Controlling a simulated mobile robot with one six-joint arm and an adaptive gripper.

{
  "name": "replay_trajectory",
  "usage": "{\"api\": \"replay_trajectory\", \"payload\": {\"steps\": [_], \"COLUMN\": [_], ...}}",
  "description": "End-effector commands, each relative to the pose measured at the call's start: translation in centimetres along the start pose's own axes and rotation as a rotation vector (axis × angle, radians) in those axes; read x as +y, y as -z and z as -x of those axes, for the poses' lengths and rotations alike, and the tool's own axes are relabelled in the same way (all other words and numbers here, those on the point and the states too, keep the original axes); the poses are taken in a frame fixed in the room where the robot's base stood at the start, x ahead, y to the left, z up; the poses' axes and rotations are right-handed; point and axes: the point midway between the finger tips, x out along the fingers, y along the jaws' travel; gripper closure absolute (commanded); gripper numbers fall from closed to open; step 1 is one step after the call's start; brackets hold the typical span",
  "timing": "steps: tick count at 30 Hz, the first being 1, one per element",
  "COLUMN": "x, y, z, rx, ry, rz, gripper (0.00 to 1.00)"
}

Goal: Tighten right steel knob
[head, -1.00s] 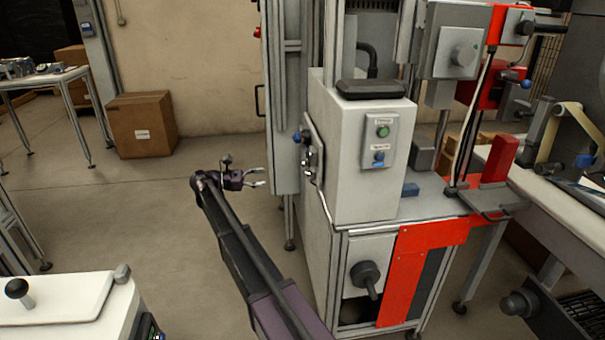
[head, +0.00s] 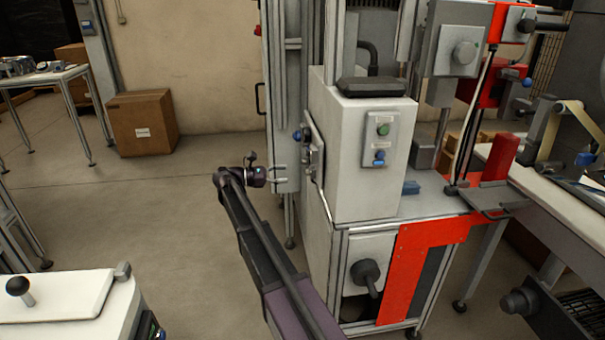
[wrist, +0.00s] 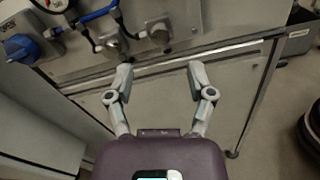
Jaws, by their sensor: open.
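The right steel knob (wrist: 159,35) sits on a grey panel (wrist: 225,15) at the top of the wrist view. A second steel knob (wrist: 113,46) is to its left, with a dark fitting and blue hose leading to it. My gripper (wrist: 160,72) is open and empty. Its fingertips are apart, below the right knob in the picture, with the knob between their lines and not touched. In the head view my gripper (head: 280,174) is just left of the white machine, near its side panel (head: 314,150). The knobs are too small to tell apart there.
A blue knob (wrist: 20,48) and part of a gauge (wrist: 50,4) are left of the steel knobs. A metal ledge (wrist: 165,62) runs below the panel. The white machine (head: 345,160) stands right of my arm; open floor (head: 130,210) lies to the left.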

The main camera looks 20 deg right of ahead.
Motion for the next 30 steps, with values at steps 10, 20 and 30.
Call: {"api": "replay_trajectory", "payload": {"steps": [10, 20, 30], "x": [-0.1, 0.0, 0.0], "y": [0.0, 0.0, 0.0], "z": [-5.1, -6.8, -6.9], "rx": [0.0, 0.0, 0.0], "ry": [0.002, 0.001, 0.001], "rz": [0.0, 0.0, 0.0], "gripper": [0.31, 0.31, 0.51]}}
